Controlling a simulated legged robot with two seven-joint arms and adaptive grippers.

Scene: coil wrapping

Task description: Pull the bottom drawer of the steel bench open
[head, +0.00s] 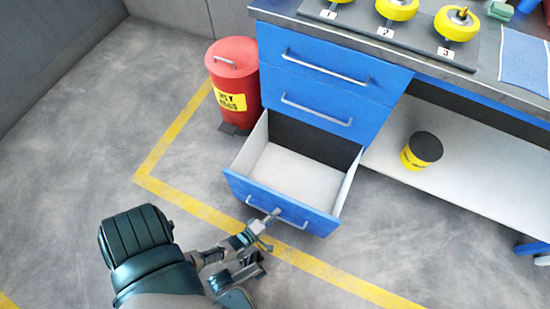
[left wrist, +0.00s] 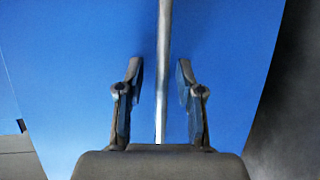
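The bottom drawer (head: 290,207) of the blue-fronted steel bench (head: 400,49) stands pulled well out, and its pale inside is empty. Its silver bar handle (head: 293,223) runs across the front panel. My left gripper (head: 267,224) is at this handle, low in front of the drawer. In the left wrist view, the handle (left wrist: 163,75) runs between the two fingers of the gripper (left wrist: 159,68). The fingers are apart, with a visible gap on each side of the bar. The blue drawer front (left wrist: 75,80) fills most of that view. My right gripper is not in view.
Two upper drawers (head: 318,88) are shut. A red bin (head: 232,62) stands left of the bench. A yellow-black can (head: 421,151) sits on the white lower shelf (head: 465,185). Yellow wheels (head: 397,8) sit on the benchtop. Open floor (head: 90,130) lies to the left.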

